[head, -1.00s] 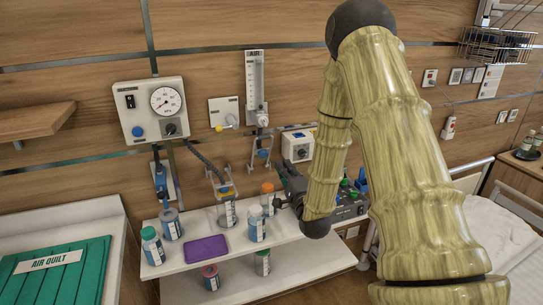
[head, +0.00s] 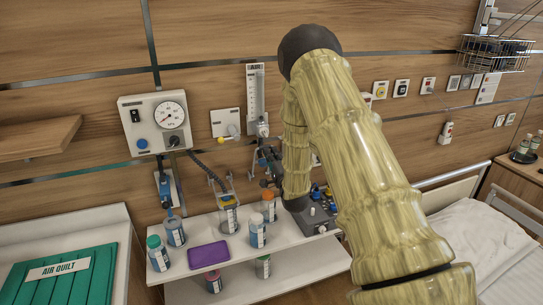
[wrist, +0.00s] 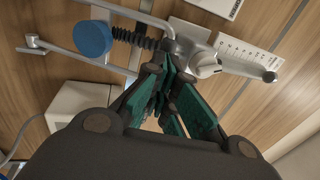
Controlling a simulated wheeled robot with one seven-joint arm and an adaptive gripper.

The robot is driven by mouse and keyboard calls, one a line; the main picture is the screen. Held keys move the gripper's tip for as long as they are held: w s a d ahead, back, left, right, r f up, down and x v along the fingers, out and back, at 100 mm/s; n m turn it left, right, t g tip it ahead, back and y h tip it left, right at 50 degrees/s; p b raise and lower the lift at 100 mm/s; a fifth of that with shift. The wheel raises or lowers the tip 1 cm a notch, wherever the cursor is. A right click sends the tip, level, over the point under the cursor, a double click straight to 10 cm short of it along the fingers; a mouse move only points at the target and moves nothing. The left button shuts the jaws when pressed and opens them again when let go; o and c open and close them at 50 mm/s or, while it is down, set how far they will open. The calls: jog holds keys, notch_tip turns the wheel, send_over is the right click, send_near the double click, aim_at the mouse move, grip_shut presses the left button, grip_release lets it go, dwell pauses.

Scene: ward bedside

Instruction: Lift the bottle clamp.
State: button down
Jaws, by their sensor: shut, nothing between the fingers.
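What looks like the bottle clamp is a metal bracket with a round blue knob (wrist: 93,38) at the upper left of the wrist view, mounted on the wall. In the head view it is mostly hidden behind my gripper (head: 267,157), below the AIR flowmeter. In the wrist view my gripper (wrist: 170,70) is shut and empty, its green-padded fingers close together. The fingertips are right of the blue knob, near a dark ribbed stem and the flowmeter's valve. I cannot tell whether they touch anything.
The flowmeter (head: 255,92) hangs on the wood wall beside a pressure gauge unit (head: 158,123). Below, a white shelf (head: 283,240) holds several capped jars and a purple tray (head: 208,254). A bed (head: 480,240) stands at right. A white box (wrist: 85,108) shows in the wrist view.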

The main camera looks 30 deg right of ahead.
aim_at(269, 146)
jog(key=shift+w, duration=0.1)
dwell(0.3)
jog(key=b+x, duration=0.1)
jog(key=x, duration=0.1)
jog(key=r+b+x, duration=0.1)
jog(key=b+x, duration=0.1)
jog(key=shift+d, duration=0.1)
jog(key=shift+w+r, duration=0.1)
jog(key=shift+r, duration=0.15)
